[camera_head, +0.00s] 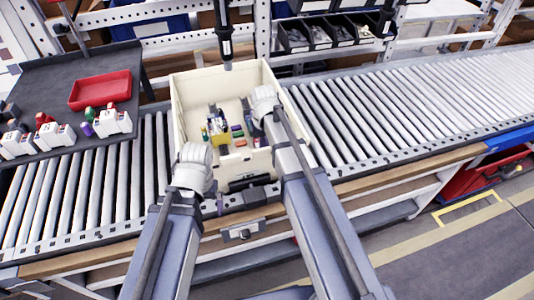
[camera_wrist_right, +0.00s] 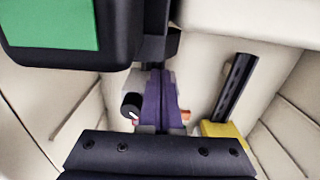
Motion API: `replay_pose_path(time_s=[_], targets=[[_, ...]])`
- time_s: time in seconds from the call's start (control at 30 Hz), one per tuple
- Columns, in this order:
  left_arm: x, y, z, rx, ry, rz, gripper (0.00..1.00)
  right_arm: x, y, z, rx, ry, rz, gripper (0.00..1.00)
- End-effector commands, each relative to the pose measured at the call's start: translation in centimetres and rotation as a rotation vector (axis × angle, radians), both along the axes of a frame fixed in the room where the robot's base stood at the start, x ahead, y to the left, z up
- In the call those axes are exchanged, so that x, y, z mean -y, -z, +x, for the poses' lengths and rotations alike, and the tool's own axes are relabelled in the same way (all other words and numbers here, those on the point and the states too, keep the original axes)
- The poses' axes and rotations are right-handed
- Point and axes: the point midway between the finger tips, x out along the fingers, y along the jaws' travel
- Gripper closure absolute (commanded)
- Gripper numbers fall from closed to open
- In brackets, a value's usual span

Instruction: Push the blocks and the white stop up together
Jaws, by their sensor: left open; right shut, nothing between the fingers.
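Blocks for the task and the white stop cannot be told apart at this size. My left gripper (camera_head: 217,127) reaches down into the bin among these parts and is open. My right gripper (camera_wrist_right: 158,85) is also down in the bin, shut and empty, its fingers together in the right wrist view. In that view a yellow part (camera_wrist_right: 226,135) and a black bar (camera_wrist_right: 235,90) lie to its right. A dark body with a green face (camera_wrist_right: 52,25) hides the upper left.
A dark table (camera_head: 40,82) at left holds a red tray (camera_head: 101,90) and several white devices (camera_head: 112,122). The roller conveyor (camera_head: 390,105) is clear to the right. Black bins of parts (camera_head: 325,35) stand behind. The bin's walls surround both grippers.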

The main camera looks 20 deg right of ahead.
Motion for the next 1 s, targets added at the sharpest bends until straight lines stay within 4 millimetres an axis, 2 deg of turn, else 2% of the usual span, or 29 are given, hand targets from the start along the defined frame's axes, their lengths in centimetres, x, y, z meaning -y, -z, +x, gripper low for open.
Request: replay_pose_path(time_s=[0.57,1.0], targets=[[0.0,0.0,0.0,0.0,0.0,0.0,0.0,-0.1,0.0,2.5,0.003,0.0,0.0,1.0],[0.0,0.0,0.0,0.0,0.0,0.0,0.0,-0.1,0.0,2.2,0.002,0.0,0.0,1.0]])
